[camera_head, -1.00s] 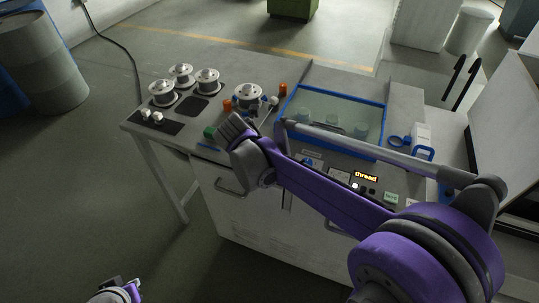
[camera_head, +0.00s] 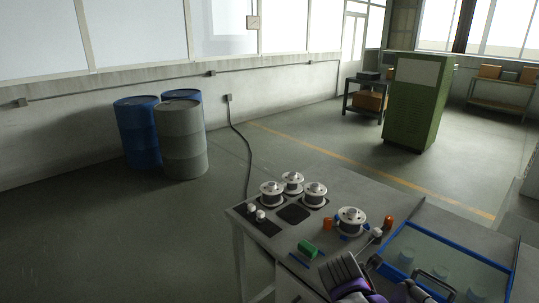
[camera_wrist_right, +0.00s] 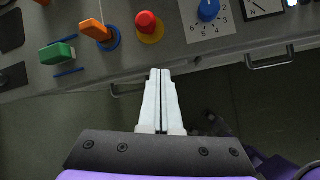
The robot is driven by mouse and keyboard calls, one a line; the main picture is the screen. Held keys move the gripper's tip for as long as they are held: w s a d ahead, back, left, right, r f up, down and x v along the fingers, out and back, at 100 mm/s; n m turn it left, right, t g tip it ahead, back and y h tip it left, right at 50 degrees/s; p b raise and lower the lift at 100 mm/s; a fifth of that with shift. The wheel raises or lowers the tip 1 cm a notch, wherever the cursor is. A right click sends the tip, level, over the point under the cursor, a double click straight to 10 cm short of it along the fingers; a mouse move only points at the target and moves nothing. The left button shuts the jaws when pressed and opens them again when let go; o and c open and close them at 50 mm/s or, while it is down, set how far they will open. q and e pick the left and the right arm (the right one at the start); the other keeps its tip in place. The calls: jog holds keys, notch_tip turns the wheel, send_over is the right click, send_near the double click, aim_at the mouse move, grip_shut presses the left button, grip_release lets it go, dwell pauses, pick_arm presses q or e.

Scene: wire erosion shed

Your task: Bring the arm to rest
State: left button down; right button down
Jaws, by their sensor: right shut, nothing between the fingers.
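My right gripper (camera_wrist_right: 160,72) shows in the right wrist view with its two pale fingers pressed together and nothing between them. Its tips lie in front of the bench's front edge in that view, over the cabinet front and dark floor. In the head view, part of my right arm (camera_head: 348,275), purple and grey, shows at the bottom, in front of the grey bench (camera_head: 262,232). Its fingers cannot be made out there. My left gripper is not in view.
On the bench stand several wire spools (camera_head: 271,194), a green block (camera_head: 308,249) and a blue-framed glass tank (camera_head: 455,250). The wrist view shows a red button (camera_wrist_right: 146,21), an orange lever (camera_wrist_right: 95,29), a blue dial (camera_wrist_right: 208,10) and a drawer handle (camera_wrist_right: 270,62). Drums (camera_head: 181,142) stand far off; floor between is clear.

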jog(key=s+a+f+m+t+y, duration=0.1)
jog(key=s+a+f+m+y, duration=0.1)
jog(key=s+m, duration=0.5)
jog(key=s+a+f+m+y, duration=0.2)
jog(key=s+m, duration=0.6)
jog(key=m, duration=0.6)
jog(key=shift+s+a+m+t, duration=0.25)
jog(key=shift+a+m+t, duration=0.15)
jog(key=shift+a, duration=0.2)
